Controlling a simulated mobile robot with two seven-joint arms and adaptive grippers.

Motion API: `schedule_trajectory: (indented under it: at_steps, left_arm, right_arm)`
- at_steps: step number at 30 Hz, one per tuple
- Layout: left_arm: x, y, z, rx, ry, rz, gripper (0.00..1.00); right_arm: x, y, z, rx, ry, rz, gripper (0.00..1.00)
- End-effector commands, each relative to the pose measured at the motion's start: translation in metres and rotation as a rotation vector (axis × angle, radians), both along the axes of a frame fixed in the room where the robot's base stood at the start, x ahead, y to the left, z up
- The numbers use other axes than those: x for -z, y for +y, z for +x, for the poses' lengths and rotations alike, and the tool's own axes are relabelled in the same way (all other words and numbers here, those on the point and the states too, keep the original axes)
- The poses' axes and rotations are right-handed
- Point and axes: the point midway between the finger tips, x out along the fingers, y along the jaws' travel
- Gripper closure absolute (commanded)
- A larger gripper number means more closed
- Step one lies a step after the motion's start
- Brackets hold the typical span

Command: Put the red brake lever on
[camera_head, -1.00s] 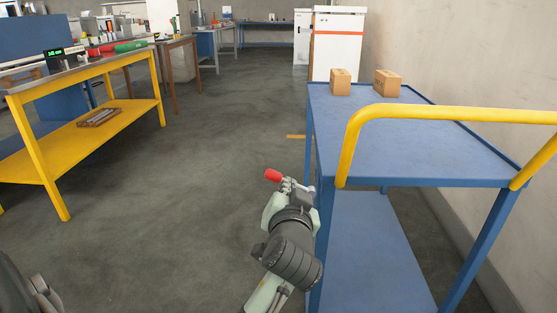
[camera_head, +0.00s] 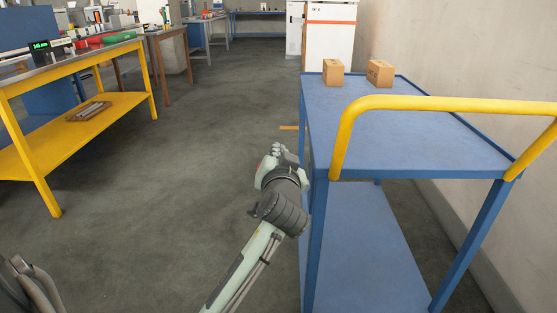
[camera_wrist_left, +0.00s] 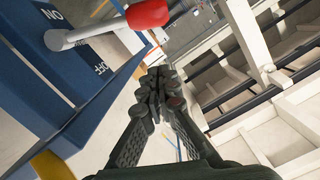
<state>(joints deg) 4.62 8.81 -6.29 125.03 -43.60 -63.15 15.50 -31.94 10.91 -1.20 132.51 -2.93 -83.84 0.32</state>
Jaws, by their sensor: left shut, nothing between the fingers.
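The red brake lever shows in the left wrist view, with a rounded red knob (camera_wrist_left: 147,13) on a pale metal rod. The rod comes out of a blue panel (camera_wrist_left: 35,75) marked ON and OFF and passes between the two words. My left gripper (camera_wrist_left: 155,92) is shut and empty, with its fingertips below the red knob and apart from it. In the head view my left gripper (camera_head: 277,152) is beside the left side of the blue cart (camera_head: 420,140). The lever is mostly hidden there behind my gripper and wrist. My right gripper is not in view.
The cart has a yellow handle (camera_head: 440,103) and two cardboard boxes (camera_head: 333,72) (camera_head: 380,74) on top. A yellow workbench (camera_head: 75,140) stands on the left. The grey floor between bench and cart is clear. A wall runs along the right.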

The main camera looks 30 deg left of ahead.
Motion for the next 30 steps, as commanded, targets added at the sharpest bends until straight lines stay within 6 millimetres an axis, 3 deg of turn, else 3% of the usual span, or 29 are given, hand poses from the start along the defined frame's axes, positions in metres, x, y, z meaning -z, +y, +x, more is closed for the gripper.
schedule_trajectory:
  at_steps: [5, 6, 12, 18, 30]
  left_arm:
    - [0.006, 0.021, 0.027, -0.002, 0.002, 0.003, 1.0]
    - [0.016, 0.02, 0.019, -0.001, 0.005, 0.001, 1.0]
    - [0.032, 0.021, 0.005, -0.001, 0.002, 0.001, 1.0]
    - [0.037, 0.022, 0.002, 0.0, 0.001, 0.001, 1.0]
    - [0.038, 0.024, 0.001, -0.001, -0.006, -0.011, 1.0]
  right_arm:
    - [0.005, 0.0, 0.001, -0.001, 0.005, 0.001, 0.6]
    - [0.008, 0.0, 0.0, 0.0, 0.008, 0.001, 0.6]
    - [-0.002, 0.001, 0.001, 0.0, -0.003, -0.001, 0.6]
    - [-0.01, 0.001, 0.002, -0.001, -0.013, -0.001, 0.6]
    - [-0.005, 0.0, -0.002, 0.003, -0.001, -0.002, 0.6]
